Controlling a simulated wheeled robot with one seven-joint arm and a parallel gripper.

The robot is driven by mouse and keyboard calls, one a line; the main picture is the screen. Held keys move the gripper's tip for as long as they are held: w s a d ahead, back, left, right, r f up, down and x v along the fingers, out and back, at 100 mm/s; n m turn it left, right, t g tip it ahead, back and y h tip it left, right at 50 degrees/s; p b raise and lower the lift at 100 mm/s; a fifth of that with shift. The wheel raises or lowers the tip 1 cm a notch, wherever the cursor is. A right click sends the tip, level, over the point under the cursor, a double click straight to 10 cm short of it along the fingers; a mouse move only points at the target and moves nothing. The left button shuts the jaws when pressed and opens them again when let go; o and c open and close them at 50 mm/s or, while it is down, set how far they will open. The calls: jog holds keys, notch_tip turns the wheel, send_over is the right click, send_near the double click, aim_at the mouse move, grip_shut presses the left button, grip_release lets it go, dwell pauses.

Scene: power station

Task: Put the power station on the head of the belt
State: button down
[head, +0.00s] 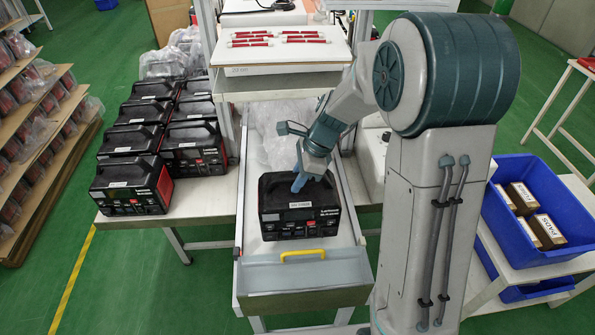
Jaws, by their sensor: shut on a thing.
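A black power station (306,221) with a dark carry handle and small white labels is on the near end of the belt (348,212), between the belt's side rails. My gripper (298,186) comes down from above and is shut on its handle. The fingertips are partly hidden against the dark top. The power station looks upright; I cannot tell whether its base touches the belt. A clear guard with a yellow handle (303,254) stands at the near end of the belt, just in front of the power station.
Several more power stations (133,187) stand in rows on the table to the left. A shelf (282,53) with red-and-white items is above the belt's far part. A blue crate (530,262) with boxes is at the right. A loaded rack (30,140) is at the far left.

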jog(key=shift+f, duration=2.15)
jog(key=c, duration=1.2)
grip_release()
jog(key=shift+s+f, duration=0.1)
